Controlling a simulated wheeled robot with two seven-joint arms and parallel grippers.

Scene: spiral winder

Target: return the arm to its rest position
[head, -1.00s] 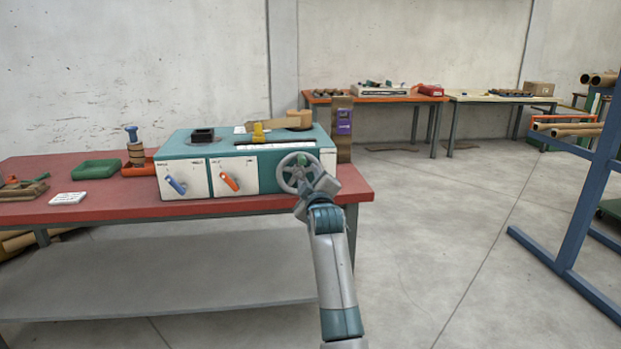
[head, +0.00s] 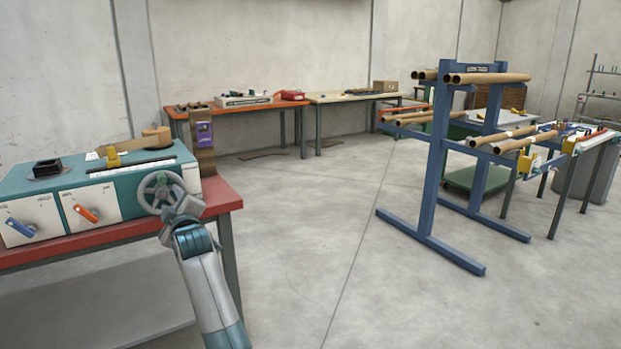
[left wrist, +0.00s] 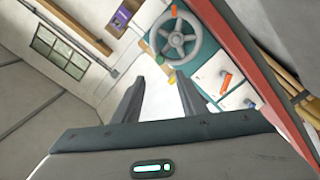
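My left arm reaches up from the bottom of the head view, its gripper (head: 178,212) in front of the lower right of a grey handwheel (head: 161,193). The wheel is on the front of a teal winder (head: 133,208) with white panels, and its lower right is partly hidden. In the left wrist view my left gripper (left wrist: 160,80) has two dark fingers spread apart with nothing between them. The handwheel (left wrist: 178,38) shows whole there, beyond the fingertips and clear of them. My right gripper is in neither view.
The winder stands on a red-topped table (head: 222,195). A blue rack (head: 432,180) with brown tubes stands to the right on open concrete floor (head: 310,230). An orange-topped table (head: 240,106) and a pale table (head: 345,97) stand along the back wall.

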